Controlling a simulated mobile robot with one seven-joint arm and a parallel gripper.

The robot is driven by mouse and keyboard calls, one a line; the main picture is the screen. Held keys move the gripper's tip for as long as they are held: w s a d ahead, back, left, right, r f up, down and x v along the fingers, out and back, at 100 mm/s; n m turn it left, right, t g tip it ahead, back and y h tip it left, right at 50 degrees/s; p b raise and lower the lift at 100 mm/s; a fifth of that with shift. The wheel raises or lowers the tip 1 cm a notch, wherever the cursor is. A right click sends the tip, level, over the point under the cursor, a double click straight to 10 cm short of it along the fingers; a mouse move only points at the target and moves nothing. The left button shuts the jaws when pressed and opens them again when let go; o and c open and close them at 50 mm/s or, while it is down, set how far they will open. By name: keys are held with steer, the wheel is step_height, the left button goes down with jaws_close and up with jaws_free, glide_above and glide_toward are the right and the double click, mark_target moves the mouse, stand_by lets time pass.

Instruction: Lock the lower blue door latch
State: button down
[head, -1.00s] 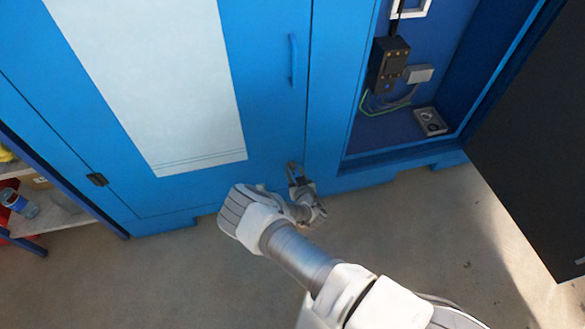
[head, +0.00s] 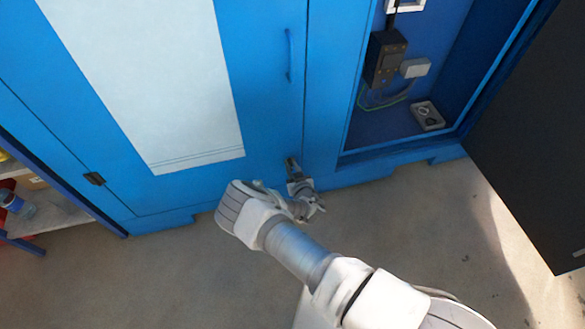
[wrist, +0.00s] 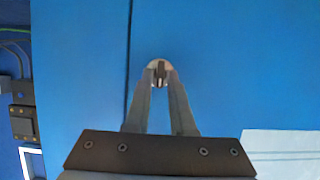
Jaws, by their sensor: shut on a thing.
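The blue door (head: 262,120) with a large white panel appears closed in the head view. Its lower latch (wrist: 159,66), a small round metal knob with a dark slot or tab, shows on the blue surface in the wrist view, close to the door seam. My gripper (wrist: 160,84) has its two fingertips closed on the latch's middle. In the head view my gripper (head: 292,170) is at the door's lower right corner, where it mostly hides the latch. The latch's exact angle is hard to tell.
A blue vertical handle (head: 289,56) is higher on the door. To the right is an open bay with a black box (head: 384,58) and cables. A dark open door (head: 535,150) stands far right. A shelf (head: 45,215) is at left. The floor in front is clear.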

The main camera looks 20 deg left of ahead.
steer(key=shift+r, duration=0.1)
steer(key=shift+w+d+f+m+g+y, duration=0.1)
steer(key=shift+d+f+m+g+y, duration=0.1)
steer(key=shift+m+y, duration=1.55)
steer(key=shift+w+d+f+m+g+y, duration=0.15)
steer(key=shift+m+y, duration=0.65)
steer(key=shift+m, duration=1.85)
steer(key=shift+w+d+f+m+g+y, duration=0.1)
steer(key=shift+f+m+y, duration=0.15)
steer(key=shift+m+y, duration=1.5)
steer(key=shift+m+h, duration=0.4)
steer(key=shift+m, duration=0.25)
steer(key=shift+s, duration=0.1)
steer(key=c, duration=0.9)
jaws_free()
steer(key=shift+c, duration=0.2)
steer(key=shift+d, duration=0.1)
